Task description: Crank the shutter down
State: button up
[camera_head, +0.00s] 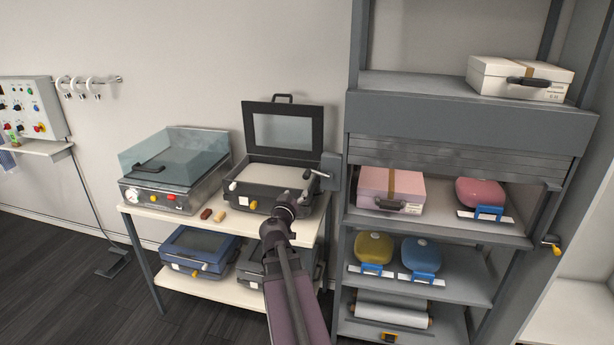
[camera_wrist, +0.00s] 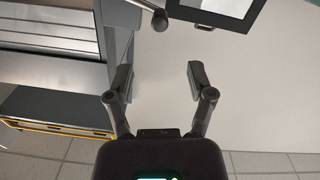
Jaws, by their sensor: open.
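The shutter (camera_head: 460,155) is a grey slatted panel under a wide grey housing on the shelving unit. Its slats cover only a strip above the middle compartment, which stands open below. A crank (camera_head: 321,174) with a metal arm and knob sticks out from a grey box on the unit's left side. The wrist view, upside down, shows its dark knob (camera_wrist: 158,20) at the top edge, beyond my fingertips. My gripper (camera_head: 296,198) is open and empty, just below and left of the crank. Its spread fingers (camera_wrist: 158,72) have only wall between them.
A black case (camera_head: 283,128) with raised lid stands close left of my gripper. The unit (camera_head: 352,230) is close on the right. A pink box (camera_head: 391,185) and red case (camera_head: 480,191) sit under the shutter. Another yellow-handled crank (camera_head: 553,246) is at the unit's right.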

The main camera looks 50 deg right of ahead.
aim_at(306, 178)
jog(key=x, duration=1.3)
jog(key=shift+d, duration=0.2)
grip_shut()
